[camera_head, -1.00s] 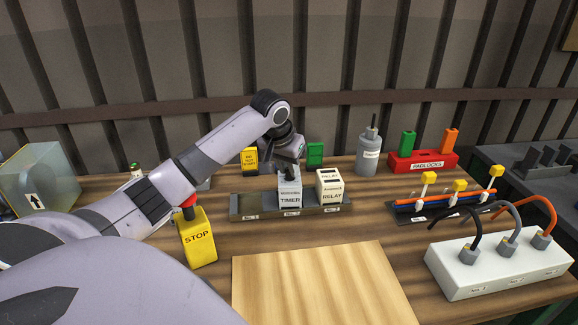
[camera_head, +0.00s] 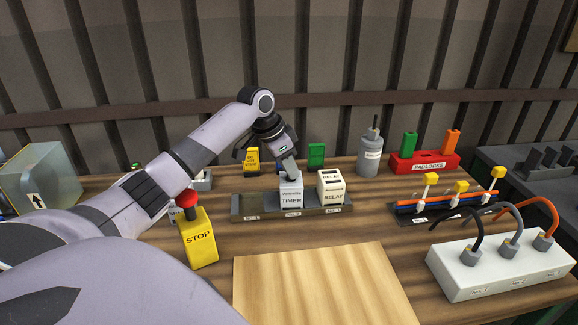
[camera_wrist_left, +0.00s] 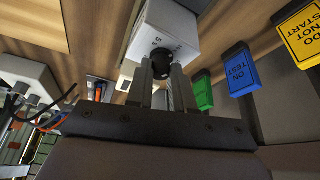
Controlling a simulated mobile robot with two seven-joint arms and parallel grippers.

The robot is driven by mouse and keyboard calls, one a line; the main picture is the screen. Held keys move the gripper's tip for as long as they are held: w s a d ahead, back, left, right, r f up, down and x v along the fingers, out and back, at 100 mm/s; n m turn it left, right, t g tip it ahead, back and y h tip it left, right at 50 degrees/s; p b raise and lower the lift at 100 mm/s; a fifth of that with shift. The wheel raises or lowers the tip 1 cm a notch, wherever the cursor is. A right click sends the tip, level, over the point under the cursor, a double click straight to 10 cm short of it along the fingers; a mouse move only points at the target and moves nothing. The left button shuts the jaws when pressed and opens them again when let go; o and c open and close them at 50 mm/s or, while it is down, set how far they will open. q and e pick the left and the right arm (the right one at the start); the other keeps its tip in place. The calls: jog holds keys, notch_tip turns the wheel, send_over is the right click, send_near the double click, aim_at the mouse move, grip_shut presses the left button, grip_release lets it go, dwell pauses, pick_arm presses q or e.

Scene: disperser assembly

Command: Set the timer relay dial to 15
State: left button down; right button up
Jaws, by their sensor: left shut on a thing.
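The timer relay (camera_head: 291,191) is a pale block labelled TIMER, seated upright in the grey rail on the table. My left gripper (camera_head: 289,170) reaches down to its top from behind. In the left wrist view the timer's pale face (camera_wrist_left: 165,30) shows small numbers, and its round black dial (camera_wrist_left: 160,62) sits between the two fingertips of the left gripper (camera_wrist_left: 161,75). The fingers are shut on the dial. The numbers are too small and partly hidden to tell the setting. My right gripper is not in view.
A cream relay (camera_head: 331,188) stands close to the right of the timer in the grey rail (camera_head: 246,207). A yellow STOP box (camera_head: 198,240) is near my left arm. A grey bottle (camera_head: 370,152) and red padlock holder (camera_head: 424,161) stand behind. A light wooden board (camera_head: 320,285) lies clear in front.

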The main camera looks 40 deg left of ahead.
pick_arm(q)
jog(key=shift+w+a+m+g+h, duration=0.1)
jog(key=shift+m+g+h, duration=0.35)
jog(key=shift+m, duration=1.2)
jog(key=shift+w+m+g+h, duration=0.1)
jog(key=shift+m+g+h, duration=0.35)
jog(key=shift+m, duration=1.2)
jog(key=shift+m+g+h, duration=0.3)
jog(key=shift+m+g, duration=0.1)
jog(key=shift+m, duration=0.9)
jog(key=shift+m+g, duration=0.6)
jog(key=shift+m, duration=0.9)
jog(key=c, duration=1)
grip_release()
jog(key=shift+a, duration=0.1)
jog(key=b+v, duration=0.1)
jog(key=v, duration=0.6)
jog(key=shift+a, duration=0.1)
